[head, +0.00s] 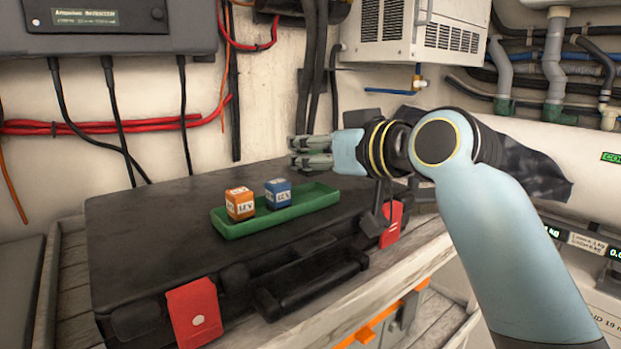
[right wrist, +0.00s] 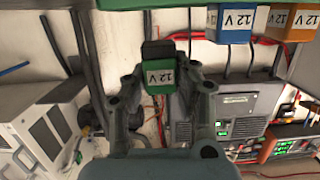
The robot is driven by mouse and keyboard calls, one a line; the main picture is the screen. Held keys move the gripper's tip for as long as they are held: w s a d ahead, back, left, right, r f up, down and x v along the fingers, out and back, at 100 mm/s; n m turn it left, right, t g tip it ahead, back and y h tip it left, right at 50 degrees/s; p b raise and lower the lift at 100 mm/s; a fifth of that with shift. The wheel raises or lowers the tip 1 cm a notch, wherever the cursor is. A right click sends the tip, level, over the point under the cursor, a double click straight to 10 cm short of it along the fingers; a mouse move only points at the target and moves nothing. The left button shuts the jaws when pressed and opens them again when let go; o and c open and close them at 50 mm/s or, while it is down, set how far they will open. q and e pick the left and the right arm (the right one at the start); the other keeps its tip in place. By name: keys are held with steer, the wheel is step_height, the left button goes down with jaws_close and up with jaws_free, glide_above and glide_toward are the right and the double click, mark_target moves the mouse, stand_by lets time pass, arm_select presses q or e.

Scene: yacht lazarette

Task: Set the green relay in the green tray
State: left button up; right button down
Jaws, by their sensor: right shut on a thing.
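The green tray (head: 318,198) lies on a black case and holds an orange relay (head: 239,204) at its left and a blue relay (head: 278,193) beside it. The tray's right part is empty. My right gripper (head: 300,153) is above and behind the tray's right part. In the right wrist view, it is shut on the green relay (right wrist: 159,80), which has a white 12 V label and a dark top. I cannot make out the green relay clearly in the head view. The blue relay (right wrist: 231,24) and orange relay (right wrist: 291,22) show at the top of the right wrist view. My left gripper is out of view.
The black case (head: 150,235) has red latches and a handle in front, and its lid is clear around the tray. A wall unit (head: 105,28) with hanging cables is at the back left. A white vented box (head: 425,32) is behind my right arm.

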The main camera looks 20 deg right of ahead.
mark_target(316, 175)
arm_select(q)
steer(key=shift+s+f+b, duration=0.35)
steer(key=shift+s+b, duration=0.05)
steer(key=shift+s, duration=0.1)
arm_select(e)
steer(key=shift+f, duration=2)
steer(key=shift+f, duration=0.15)
steer(key=c, duration=1.4)
jaws_free()
steer(key=shift+r, duration=0.2)
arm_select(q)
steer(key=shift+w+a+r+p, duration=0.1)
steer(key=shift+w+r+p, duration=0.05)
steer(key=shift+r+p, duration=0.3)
arm_select(e)
steer(key=v, duration=1.2)
steer(key=shift+f, duration=0.1)
